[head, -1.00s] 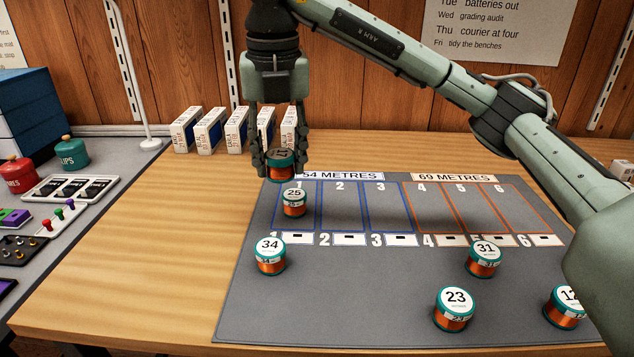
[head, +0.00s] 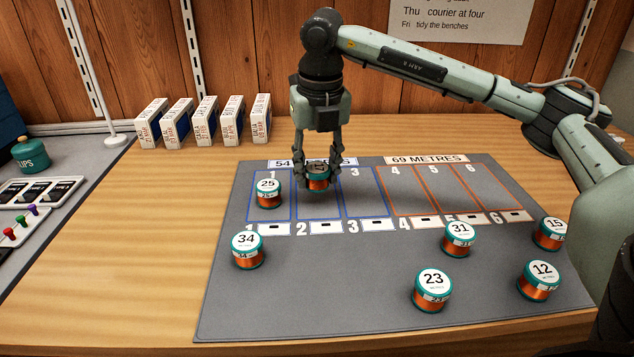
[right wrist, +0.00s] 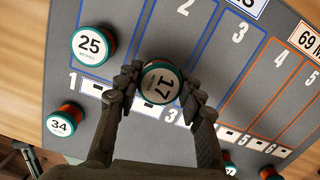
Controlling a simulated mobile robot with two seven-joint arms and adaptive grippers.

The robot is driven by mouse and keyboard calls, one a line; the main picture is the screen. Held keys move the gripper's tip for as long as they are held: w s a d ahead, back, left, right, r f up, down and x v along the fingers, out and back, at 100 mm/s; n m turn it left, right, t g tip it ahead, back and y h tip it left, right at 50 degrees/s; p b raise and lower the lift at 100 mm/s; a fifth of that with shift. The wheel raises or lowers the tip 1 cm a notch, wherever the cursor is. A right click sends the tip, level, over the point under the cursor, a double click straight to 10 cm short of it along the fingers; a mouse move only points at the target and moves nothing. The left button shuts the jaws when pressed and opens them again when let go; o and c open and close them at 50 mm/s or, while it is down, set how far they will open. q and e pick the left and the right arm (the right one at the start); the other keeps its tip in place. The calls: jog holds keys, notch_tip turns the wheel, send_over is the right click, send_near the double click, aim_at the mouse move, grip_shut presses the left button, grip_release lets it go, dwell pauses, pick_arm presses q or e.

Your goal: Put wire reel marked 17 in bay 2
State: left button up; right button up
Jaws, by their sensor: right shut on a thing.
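The wire reel marked 17 (right wrist: 161,84), copper with a teal rim and white label, is held between the fingers of my right gripper (head: 318,180). In the head view the reel (head: 318,184) shows over the far part of bay 2 (head: 316,207), a blue-outlined strip on the grey mat (head: 300,290). I cannot tell whether it touches the mat. In the right wrist view the fingers (right wrist: 162,88) close on it from both sides, its label facing the camera. The numeral 2 at the far end shows in the right wrist view (right wrist: 183,8). My left gripper is not in view.
Reel 25 (head: 268,194) stands in bay 1, left of the held reel. Reel 34 (head: 248,251), reel 31 (head: 458,239), reel 23 (head: 432,291), reel 12 (head: 539,281) and reel 15 (head: 550,234) stand nearer on the mat. Bays 3 to 6 look empty. White boxes (head: 205,122) line the back.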

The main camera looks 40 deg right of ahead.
aim_at(317, 185)
jog(key=shift+f, duration=1.5)
jog(key=shift+f, duration=0.15)
jog(key=o, duration=1.1)
jog(key=shift+s+a+r, duration=0.1)
jog(key=shift+s+r, duration=0.1)
jog(key=shift+r, duration=1.85)
jog(key=shift+s+a+r, duration=0.1)
jog(key=shift+s+r, duration=0.15)
jog(key=shift+r, duration=1.8)
jog(key=shift+s+a+r, duration=0.1)
jog(key=shift+s+r, duration=0.1)
jog(key=shift+r, duration=1.85)
